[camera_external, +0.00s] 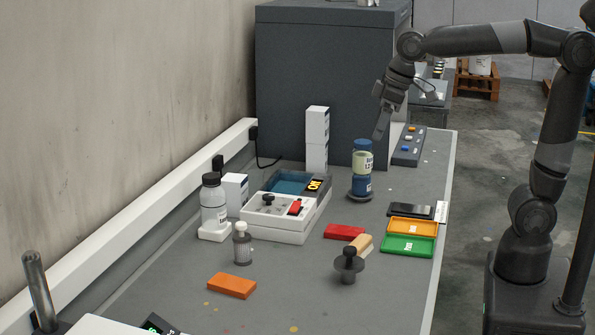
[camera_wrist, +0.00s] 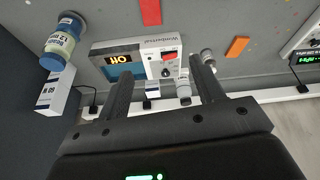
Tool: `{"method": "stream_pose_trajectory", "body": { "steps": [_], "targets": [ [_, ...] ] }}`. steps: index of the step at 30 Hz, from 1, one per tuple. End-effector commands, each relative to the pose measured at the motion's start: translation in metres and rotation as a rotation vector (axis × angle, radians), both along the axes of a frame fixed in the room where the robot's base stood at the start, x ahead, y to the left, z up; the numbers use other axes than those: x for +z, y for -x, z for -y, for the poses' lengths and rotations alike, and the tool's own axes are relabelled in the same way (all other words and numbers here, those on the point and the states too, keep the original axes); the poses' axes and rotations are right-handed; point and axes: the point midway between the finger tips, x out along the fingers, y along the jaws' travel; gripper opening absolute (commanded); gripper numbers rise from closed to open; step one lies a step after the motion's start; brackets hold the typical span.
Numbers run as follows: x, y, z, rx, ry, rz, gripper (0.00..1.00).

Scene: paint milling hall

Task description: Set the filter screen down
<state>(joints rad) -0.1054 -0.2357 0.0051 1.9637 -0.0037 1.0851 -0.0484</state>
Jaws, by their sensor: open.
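A grey ribbed, mesh-like cylinder with a pale knob (camera_external: 243,249) stands upright on the bench, left of centre; it looks like the filter screen, though I cannot be sure. A similar grey cylinder (camera_wrist: 207,57) shows beside the right finger in the wrist view. My gripper (camera_external: 383,122) is in the air at the far end of the bench, above and beyond the stacked jars, well away from that cylinder. In the wrist view my gripper (camera_wrist: 160,73) has its two fingers apart with nothing held between them.
A white device with a lit display (camera_external: 287,212) sits mid-bench. Stacked jars (camera_external: 362,168) stand right of it. Red (camera_external: 344,232) and orange (camera_external: 232,285) blocks, a dark knobbed disc (camera_external: 349,265), yellow (camera_external: 412,227) and green (camera_external: 408,245) trays lie nearer. The front bench is mostly clear.

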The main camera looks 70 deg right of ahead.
Motion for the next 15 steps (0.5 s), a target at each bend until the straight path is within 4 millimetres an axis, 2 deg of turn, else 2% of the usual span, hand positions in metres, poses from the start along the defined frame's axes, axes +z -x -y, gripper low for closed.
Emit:
{"method": "stream_pose_trajectory", "body": {
  "steps": [1,9,15],
  "targets": [
    [-0.002,0.020,0.007,-0.016,-0.003,0.018,0.61],
    [-0.037,0.109,0.033,-0.097,-0.022,0.102,0.61],
    [-0.067,0.152,0.042,-0.140,-0.029,0.146,0.61]
  ]
}}
